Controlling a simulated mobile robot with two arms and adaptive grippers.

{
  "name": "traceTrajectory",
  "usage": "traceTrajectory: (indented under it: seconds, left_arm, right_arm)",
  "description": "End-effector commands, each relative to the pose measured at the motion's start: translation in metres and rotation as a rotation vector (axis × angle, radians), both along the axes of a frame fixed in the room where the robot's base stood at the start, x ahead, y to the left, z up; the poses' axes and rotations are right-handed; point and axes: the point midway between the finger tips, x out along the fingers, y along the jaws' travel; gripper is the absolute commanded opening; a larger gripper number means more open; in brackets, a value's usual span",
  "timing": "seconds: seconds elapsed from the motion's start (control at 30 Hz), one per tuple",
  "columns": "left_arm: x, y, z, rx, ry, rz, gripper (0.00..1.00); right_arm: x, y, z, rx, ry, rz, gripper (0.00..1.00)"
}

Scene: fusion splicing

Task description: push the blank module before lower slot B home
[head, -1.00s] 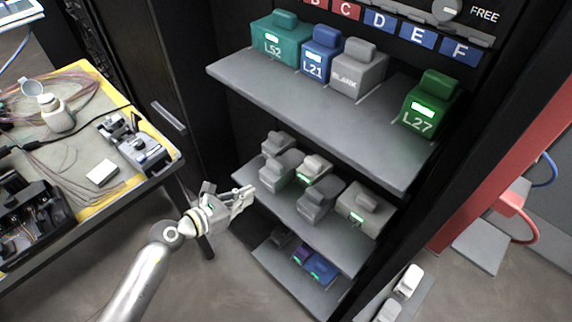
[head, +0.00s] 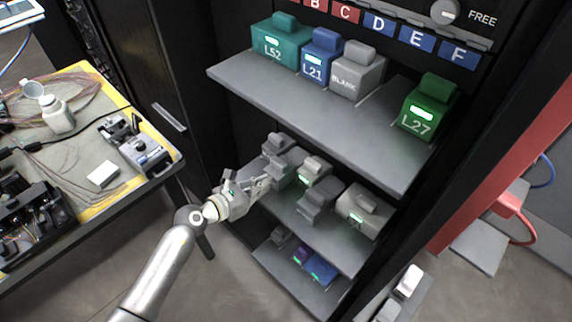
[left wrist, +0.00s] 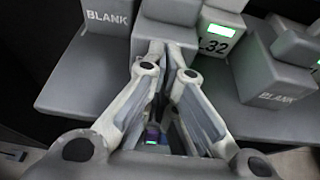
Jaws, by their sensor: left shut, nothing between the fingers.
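On the middle shelf (head: 320,228), a grey module (head: 287,172) stands second from the left, and its front sticks out past the blank module (head: 277,146) to its left. I take it for the one before lower slot B; no lower slot letters are readable. My left gripper (head: 266,183) is shut and empty at its front. In the left wrist view, the fingertips (left wrist: 166,50) reach the grey module's front (left wrist: 165,33); I cannot tell whether they touch. The fingers hide part of that front, and no label shows on it. My right gripper is not in view.
Module L32 (left wrist: 221,38) stands right of the grey module, and another blank module (left wrist: 275,75) sits forward to the right. The upper shelf (head: 310,115) hangs above my gripper. A lower shelf (head: 290,284) with several modules lies below. A worktable (head: 110,185) stands left.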

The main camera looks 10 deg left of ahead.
Motion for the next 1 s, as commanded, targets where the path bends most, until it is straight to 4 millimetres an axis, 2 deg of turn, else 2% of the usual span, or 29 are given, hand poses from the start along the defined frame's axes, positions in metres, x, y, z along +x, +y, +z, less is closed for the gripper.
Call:
traceTrajectory:
  seconds: [1.0]
  left_arm:
    - [0.047,-0.036,0.0,0.0,0.0,0.0,0.0]
  right_arm:
    - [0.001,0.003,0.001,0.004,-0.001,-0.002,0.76]
